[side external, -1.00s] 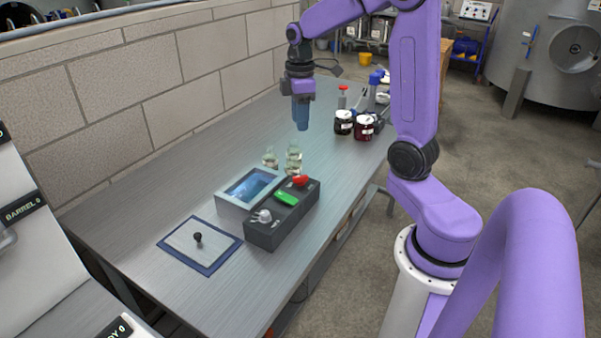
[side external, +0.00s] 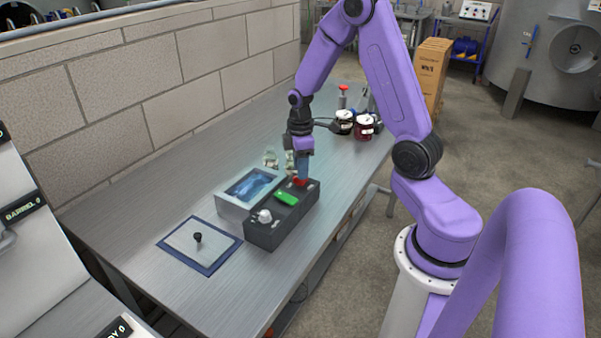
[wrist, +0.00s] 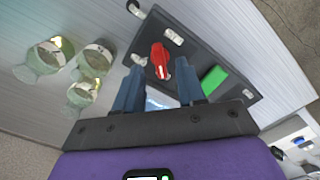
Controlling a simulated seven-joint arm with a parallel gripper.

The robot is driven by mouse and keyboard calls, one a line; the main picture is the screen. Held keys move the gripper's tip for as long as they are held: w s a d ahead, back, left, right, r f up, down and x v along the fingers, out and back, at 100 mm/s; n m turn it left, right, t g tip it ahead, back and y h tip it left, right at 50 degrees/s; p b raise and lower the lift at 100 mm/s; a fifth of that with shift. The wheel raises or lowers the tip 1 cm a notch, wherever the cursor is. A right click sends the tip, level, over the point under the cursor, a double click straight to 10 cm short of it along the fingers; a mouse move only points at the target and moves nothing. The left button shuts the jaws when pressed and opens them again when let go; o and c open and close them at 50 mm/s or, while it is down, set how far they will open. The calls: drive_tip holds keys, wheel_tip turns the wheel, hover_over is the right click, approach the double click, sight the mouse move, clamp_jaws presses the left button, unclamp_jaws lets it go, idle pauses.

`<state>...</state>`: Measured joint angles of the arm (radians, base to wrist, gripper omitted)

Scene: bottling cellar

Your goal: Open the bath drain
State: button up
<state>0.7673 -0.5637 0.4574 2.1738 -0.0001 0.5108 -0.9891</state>
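The bath (side external: 224,203) is a small pale basin holding blue water. Beside it stands a dark control box (side external: 268,238) with a pale knob (side external: 265,216), a green switch (side external: 287,198) and a red handle (side external: 299,182). No label tells which control works the drain. My gripper (side external: 302,177) is right above the red handle at the box's far end, pointing down. In the wrist view, its blue fingers are apart, and the red handle (wrist: 159,60) shows between and just beyond their tips. I cannot tell whether they touch it. The green switch (wrist: 213,80) is to their right.
Clear glass vessels (wrist: 43,58) stand close beside the box. A plate with a black knob (side external: 198,237) lies on the near table. Dark-filled jars (side external: 364,127) stand toward the far end. A block wall (side external: 130,110) borders the table's left side.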

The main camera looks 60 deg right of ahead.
drive_tip(key=shift+f, duration=1.25)
clamp_jaws()
